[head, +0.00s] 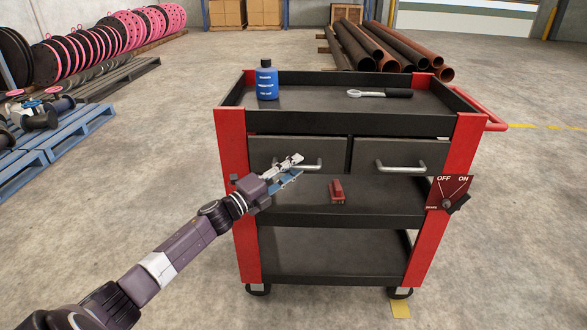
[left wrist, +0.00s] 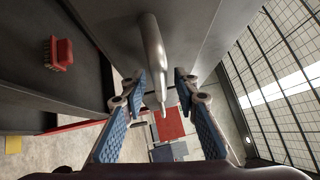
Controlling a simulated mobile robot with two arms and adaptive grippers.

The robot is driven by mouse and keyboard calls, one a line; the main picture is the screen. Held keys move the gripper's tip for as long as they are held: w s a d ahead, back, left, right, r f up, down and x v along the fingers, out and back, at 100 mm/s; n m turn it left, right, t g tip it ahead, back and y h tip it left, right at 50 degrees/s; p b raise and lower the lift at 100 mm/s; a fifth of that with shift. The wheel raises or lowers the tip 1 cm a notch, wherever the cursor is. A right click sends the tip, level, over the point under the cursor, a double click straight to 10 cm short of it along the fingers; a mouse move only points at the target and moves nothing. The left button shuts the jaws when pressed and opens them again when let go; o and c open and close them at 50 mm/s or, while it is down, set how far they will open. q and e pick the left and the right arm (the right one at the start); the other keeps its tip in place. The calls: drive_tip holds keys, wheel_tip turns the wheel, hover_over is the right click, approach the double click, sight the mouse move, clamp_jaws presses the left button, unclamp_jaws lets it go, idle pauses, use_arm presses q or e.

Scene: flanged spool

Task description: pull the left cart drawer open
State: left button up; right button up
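The left cart drawer (head: 325,146) is a dark grey front under the cart's top tray and looks shut, level with the right drawer (head: 385,150). Its silver bar handle (head: 314,167) shows partly behind my left gripper (head: 295,168). In the left wrist view, the handle (left wrist: 153,60) runs between the two open blue-padded fingers of that gripper (left wrist: 160,82). Gaps show on both sides of the bar, so neither finger appears to touch it. My right gripper is in neither view.
The red-and-black cart (head: 232,180) carries a blue bottle (head: 267,84) and a black-handled tool (head: 380,93) on top. A red brush-like block (head: 337,190) sits on the middle shelf, below the drawers. An OFF/ON sign (head: 449,191) hangs at the right post.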

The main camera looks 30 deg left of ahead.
use_arm(q)
drive_tip(key=shift+w, duration=0.1)
drive_tip(key=shift+c, duration=0.6)
clamp_jaws()
drive_tip(key=shift+d+f, duration=0.1)
